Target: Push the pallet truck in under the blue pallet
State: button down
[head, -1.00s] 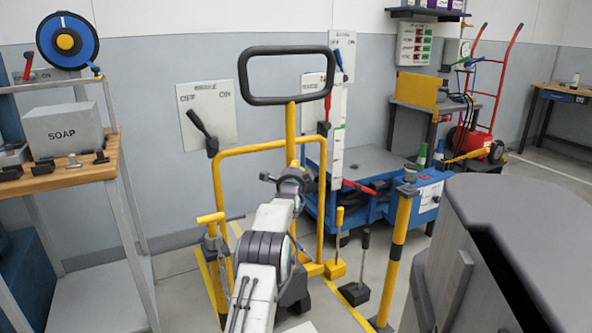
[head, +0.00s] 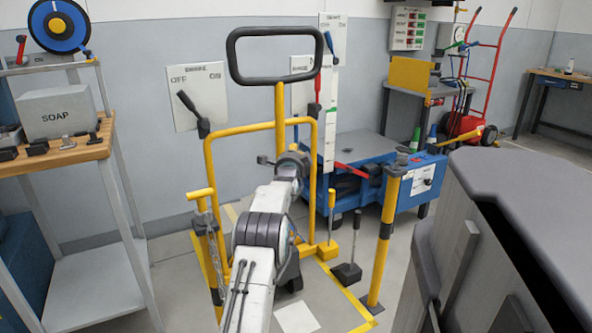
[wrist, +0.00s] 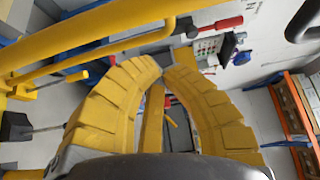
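What looks like the pallet truck (head: 280,105) stands ahead in the head view, with a yellow upright and a black loop handle (head: 230,58). A yellow hoop frame (head: 209,165) stands around the upright's line; my arm hides much of the lower part. I cannot make out its forks or a blue pallet. My gripper (head: 292,160) is in front of the hoop. In the wrist view, my gripper's yellow fingers (wrist: 165,60) bow outward and come close at the tips. A yellow bar (wrist: 152,115) shows between them; I cannot tell whether they touch it.
A blue cart (head: 410,195) stands behind. Floor levers (head: 347,268) stand near my arm.

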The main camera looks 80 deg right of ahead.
jog(key=a, duration=0.9)
jog(key=shift+a, duration=0.2)
dwell(0.3)
